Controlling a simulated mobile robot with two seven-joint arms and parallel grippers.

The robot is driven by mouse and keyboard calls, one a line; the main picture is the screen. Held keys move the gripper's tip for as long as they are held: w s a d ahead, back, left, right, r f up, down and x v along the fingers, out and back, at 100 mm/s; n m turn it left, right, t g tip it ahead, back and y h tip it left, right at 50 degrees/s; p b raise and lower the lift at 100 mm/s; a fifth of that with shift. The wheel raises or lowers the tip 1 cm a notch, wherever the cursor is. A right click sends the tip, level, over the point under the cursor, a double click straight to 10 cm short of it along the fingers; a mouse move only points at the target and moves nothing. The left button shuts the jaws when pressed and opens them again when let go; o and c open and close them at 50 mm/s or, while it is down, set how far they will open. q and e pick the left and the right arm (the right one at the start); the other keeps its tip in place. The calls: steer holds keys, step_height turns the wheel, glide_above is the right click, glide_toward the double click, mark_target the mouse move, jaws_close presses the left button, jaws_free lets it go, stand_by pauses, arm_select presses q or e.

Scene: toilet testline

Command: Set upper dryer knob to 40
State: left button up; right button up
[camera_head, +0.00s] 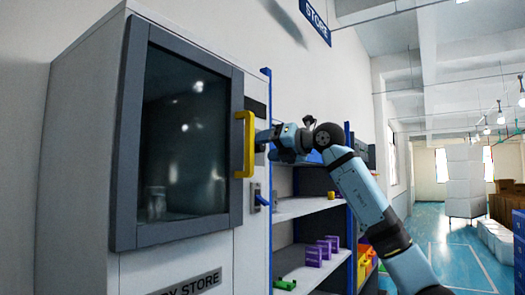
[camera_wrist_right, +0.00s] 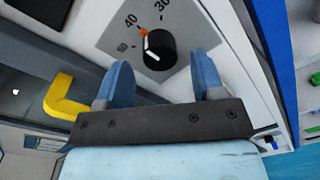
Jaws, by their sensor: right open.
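The plate shows the numbers 40 and 30 and an orange mark (camera_wrist_right: 144,31) at the knob's upper left. A white line on the knob lies on its left side; its exact setting is hard to read. My right gripper (camera_wrist_right: 161,68) is open, its two blue fingers apart just before the knob, one to each side. Contact is not visible. In the head view the right gripper (camera_head: 266,136) reaches the cabinet's front, hiding the knob. My left gripper is not in view.
The dryer cabinet (camera_head: 85,150) has a dark glass door with a yellow handle (camera_head: 245,150), close left of the right gripper. A blue lever (camera_head: 262,200) sits below it. Shelves (camera_head: 300,207) with purple and green items stand to the right. Open floor (camera_head: 455,260) lies further right.

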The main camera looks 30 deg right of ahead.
steer(key=b+v, duration=0.2)
steer(key=v, duration=0.9)
steer(key=shift+s+b, duration=0.35)
steer(key=shift+d, duration=0.1)
